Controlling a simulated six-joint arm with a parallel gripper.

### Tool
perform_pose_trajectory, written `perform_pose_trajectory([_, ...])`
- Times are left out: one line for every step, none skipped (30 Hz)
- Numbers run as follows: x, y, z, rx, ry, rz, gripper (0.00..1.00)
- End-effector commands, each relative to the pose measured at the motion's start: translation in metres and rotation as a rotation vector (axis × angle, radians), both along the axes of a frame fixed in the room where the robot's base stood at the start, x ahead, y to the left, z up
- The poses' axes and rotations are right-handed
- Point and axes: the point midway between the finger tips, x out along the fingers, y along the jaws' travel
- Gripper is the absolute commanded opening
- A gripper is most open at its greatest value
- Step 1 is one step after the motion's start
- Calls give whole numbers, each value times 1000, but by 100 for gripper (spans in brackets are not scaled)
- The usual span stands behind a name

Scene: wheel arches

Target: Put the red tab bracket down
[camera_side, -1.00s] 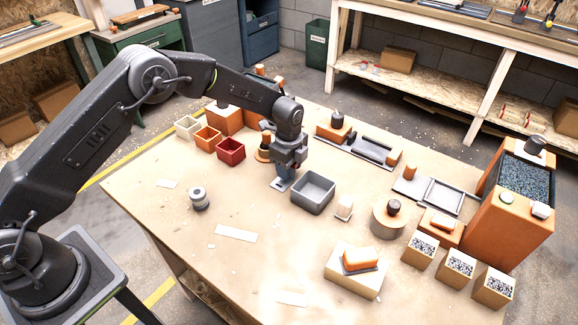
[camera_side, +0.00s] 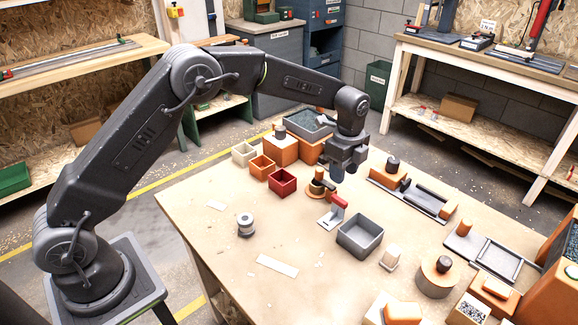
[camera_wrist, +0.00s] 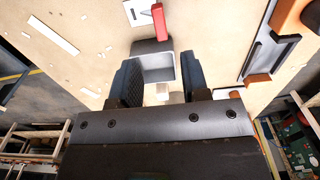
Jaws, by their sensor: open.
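The red tab bracket (camera_side: 333,214) lies on the wooden table, just left of the grey bin, with its flat pale grey plate down and its red tab standing up. My gripper (camera_side: 337,170) is above the table, over and slightly behind the bracket, with clear air between. In the wrist view my gripper (camera_wrist: 159,66) has its two dark fingers spread, with nothing held between them.
The open grey bin (camera_side: 360,235) stands close right of the bracket. An orange round-based piece (camera_side: 318,187) is close behind it. Red (camera_side: 283,183), orange (camera_side: 262,168) and cream (camera_side: 243,154) boxes stand to the left. A grey-white spool (camera_side: 245,225) stands front left, with bare table around it.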

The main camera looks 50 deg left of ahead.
Motion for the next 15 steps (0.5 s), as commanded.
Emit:
perform_pose_trajectory([0, 0, 0, 0, 0, 0, 42])
perform_pose_trajectory([0, 0, 1, 0, 0, 1, 42])
perform_pose_trajectory([0, 0, 2, 0, -2, 5, 42])
perform_pose_trajectory([-1, 1, 5, -1, -5, 12, 42])
perform_pose_trajectory([-3, 2, 9, -1, -9, 23, 42])
perform_pose_trajectory([-6, 3, 17, -3, -18, 46, 42])
perform_pose_trajectory([-9, 5, 25, -4, -26, 69, 42])
perform_pose_trajectory([-13, 7, 34, -6, -37, 99, 42])
perform_pose_trajectory([-20, 10, 49, -10, -53, 146, 42])
perform_pose_trajectory([-27, 13, 60, -14, -66, 187, 42])
perform_pose_trajectory([-35, 16, 72, -18, -80, 231, 42])
perform_pose_trajectory([-46, 20, 88, -25, -98, 293, 42])
perform_pose_trajectory([-56, 22, 99, -31, -112, 342, 42])
perform_pose_trajectory([-66, 25, 109, -38, -126, 389, 42])
perform_pose_trajectory([-79, 29, 122, -48, -145, 453, 42])
